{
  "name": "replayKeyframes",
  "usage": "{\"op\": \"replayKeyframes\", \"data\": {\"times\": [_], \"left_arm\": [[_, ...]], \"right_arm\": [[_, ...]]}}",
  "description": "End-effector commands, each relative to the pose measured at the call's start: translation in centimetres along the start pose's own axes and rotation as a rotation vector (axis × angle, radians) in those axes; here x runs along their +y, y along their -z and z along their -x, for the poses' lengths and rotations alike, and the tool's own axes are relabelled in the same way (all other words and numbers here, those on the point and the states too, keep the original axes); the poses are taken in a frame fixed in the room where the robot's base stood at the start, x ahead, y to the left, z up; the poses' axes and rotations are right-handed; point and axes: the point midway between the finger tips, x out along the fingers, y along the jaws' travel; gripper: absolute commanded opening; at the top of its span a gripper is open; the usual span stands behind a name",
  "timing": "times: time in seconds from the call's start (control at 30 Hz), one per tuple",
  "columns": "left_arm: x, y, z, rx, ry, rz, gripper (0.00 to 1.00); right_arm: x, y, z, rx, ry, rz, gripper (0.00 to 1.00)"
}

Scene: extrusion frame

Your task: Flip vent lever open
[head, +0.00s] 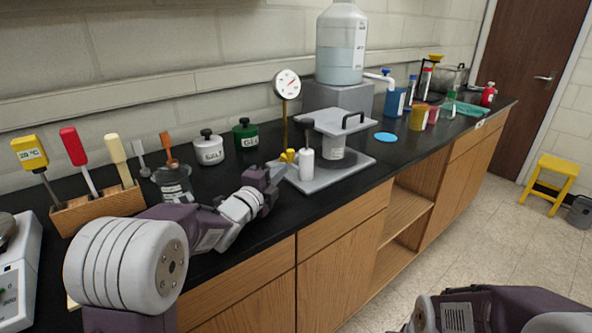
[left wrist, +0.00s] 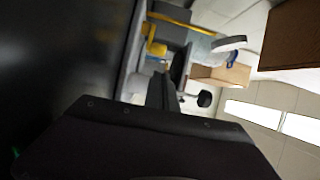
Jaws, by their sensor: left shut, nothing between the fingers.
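The apparatus stands on a grey base plate (head: 335,178) on the black bench, with a raised grey top plate, a black handle (head: 352,120) and a round pressure gauge (head: 287,84) on a post. A small yellow part (head: 290,156), which looks like the vent lever, sits at the plate's left side; a yellow part also shows in the left wrist view (left wrist: 156,48). I cannot tell its exact position. My left gripper (head: 275,174) is shut and empty just left of and in front of the yellow part, apparently apart from it. My right gripper is out of frame.
A wooden rack (head: 95,208) with coloured-handled tools and labelled jars (head: 208,148) stand to the left. A large bottle (head: 341,45) stands behind. A blue disc (head: 385,137) lies right of the plate.

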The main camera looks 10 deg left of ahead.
Motion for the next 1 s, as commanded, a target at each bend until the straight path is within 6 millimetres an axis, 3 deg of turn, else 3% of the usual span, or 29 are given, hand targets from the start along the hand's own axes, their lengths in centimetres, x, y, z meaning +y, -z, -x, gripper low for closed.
{"op": "replayKeyframes", "data": {"times": [0.37,0.73,1.0], "left_arm": [[-0.1,0.0,-0.7,-0.001,-0.003,0.002,0.00],[-0.1,0.0,-7.5,0.000,-0.001,0.001,0.00],[-0.1,0.0,-9.9,-0.001,-0.001,0.002,0.00]], "right_arm": [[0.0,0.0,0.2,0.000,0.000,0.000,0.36],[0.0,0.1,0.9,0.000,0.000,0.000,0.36],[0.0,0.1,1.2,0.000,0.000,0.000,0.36]]}}
